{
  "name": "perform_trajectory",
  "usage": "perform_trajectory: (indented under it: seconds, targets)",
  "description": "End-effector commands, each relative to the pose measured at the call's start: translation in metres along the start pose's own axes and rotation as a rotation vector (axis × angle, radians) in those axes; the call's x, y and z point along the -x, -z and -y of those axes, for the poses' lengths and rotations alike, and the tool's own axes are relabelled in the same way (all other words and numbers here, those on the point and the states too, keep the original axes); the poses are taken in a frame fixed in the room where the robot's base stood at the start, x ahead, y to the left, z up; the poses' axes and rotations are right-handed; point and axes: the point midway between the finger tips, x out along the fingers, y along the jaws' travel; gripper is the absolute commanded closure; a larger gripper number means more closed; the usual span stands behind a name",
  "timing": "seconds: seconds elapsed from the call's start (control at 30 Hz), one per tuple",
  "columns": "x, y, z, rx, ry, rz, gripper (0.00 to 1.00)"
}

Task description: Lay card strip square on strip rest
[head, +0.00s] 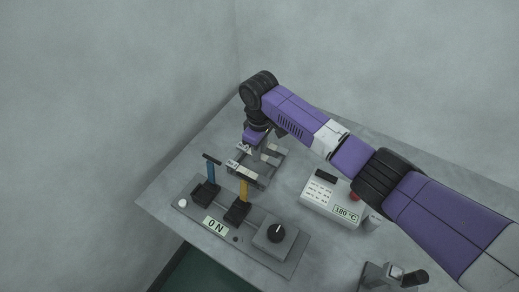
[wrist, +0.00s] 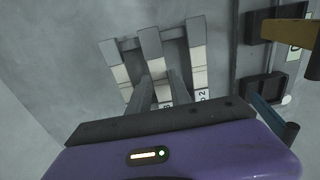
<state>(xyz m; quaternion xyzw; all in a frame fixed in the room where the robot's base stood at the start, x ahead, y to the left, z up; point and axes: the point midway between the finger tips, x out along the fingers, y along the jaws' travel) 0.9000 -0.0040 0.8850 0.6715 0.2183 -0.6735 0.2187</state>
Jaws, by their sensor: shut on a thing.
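The strip rest (head: 262,181) is a low grey frame near the back of the table, under my gripper. In the wrist view the rest (wrist: 150,43) shows a crossbar and several parallel bars with grey ends and cream faces. My gripper (wrist: 163,84) points down at the rest, its two fingers either side of a cream piece (wrist: 157,68), which I take for the card strip. The gripper is shut on it. The fingers hide part of it, so I cannot tell whether it touches the rest or lies square. In the head view the wrist (head: 262,136) covers the far part of the rest.
A control panel (head: 190,212) with a blue lever (head: 211,172), a yellow lever (head: 243,190) and a black knob (head: 277,233) stands in front of the rest. A white box (head: 320,205) reading 180 °C is to the right. A metal device (head: 377,275) is at lower right.

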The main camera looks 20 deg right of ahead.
Motion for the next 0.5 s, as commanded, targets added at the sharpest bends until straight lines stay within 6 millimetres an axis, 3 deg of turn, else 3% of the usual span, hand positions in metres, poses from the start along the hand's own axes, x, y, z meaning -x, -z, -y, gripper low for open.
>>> perform_trajectory:
  seconds: [0.5]
  targets:
    - [-0.0076, 0.0002, 0.0002, 0.000, 0.000, 0.000, 1.00]
